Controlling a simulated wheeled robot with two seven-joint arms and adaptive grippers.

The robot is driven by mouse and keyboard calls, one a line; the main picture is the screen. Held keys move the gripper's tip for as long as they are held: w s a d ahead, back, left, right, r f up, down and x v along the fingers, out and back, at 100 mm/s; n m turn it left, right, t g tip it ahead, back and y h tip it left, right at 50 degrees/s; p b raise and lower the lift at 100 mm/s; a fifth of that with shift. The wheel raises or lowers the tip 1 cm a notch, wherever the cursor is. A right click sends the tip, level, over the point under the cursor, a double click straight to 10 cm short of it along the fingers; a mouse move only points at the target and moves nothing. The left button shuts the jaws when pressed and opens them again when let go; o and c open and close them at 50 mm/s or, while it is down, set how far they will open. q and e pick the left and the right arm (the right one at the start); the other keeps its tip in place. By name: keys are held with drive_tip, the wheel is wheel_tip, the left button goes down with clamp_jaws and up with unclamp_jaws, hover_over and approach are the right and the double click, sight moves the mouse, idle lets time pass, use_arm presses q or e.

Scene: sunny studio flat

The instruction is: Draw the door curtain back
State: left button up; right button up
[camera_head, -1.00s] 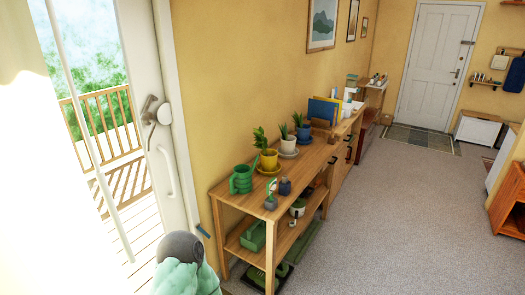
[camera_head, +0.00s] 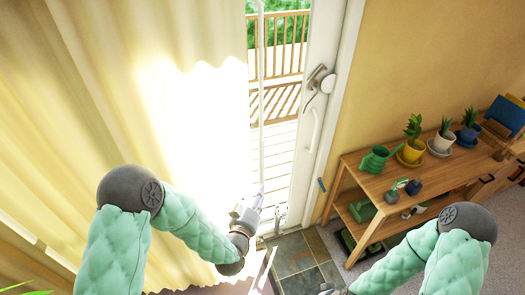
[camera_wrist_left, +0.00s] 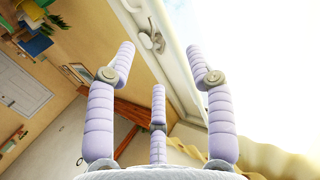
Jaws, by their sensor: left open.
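The pale yellow door curtain (camera_head: 120,70) hangs in folds across the left of the head view, glaring white near its right edge. Its wavy cloth also shows at lower right in the wrist view (camera_wrist_left: 270,158). A thin white upright bar (camera_head: 262,60) stands by that edge, before the glass door (camera_head: 325,60). My left gripper (camera_head: 257,198) is low at the curtain's right edge; I cannot tell whether it touches the cloth. In the wrist view its lilac fingers (camera_wrist_left: 160,68) are spread with nothing between them. My right arm (camera_head: 420,255) is at lower right; its gripper is at most a sliver at the bottom edge.
The door frame has a grey handle (camera_head: 318,80). A wooden shelf table (camera_head: 370,175) with potted plants and a green watering can (camera_head: 378,159) stands right of the door. A dark tiled mat (camera_head: 298,262) lies on the floor before the door. A railed deck is outside.

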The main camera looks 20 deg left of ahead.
sight(262, 166)
use_arm(q)
drive_tip(key=shift+t, duration=0.5)
drive_tip(key=w+r, duration=0.1)
drive_tip(key=w, duration=0.2)
drive_tip(key=w+r+p, duration=0.1)
drive_tip(key=w, duration=0.3)
drive_tip(key=w+r+p, duration=0.1)
drive_tip(key=w, duration=0.2)
drive_tip(key=shift+w+a+r, duration=0.1)
drive_tip(key=shift+w+r, duration=0.25)
drive_tip(key=shift+r, duration=0.05)
use_arm(e)
wheel_tip(262, 166, up, 3)
drive_tip(key=shift+f, duration=0.2)
use_arm(q)
clamp_jaws()
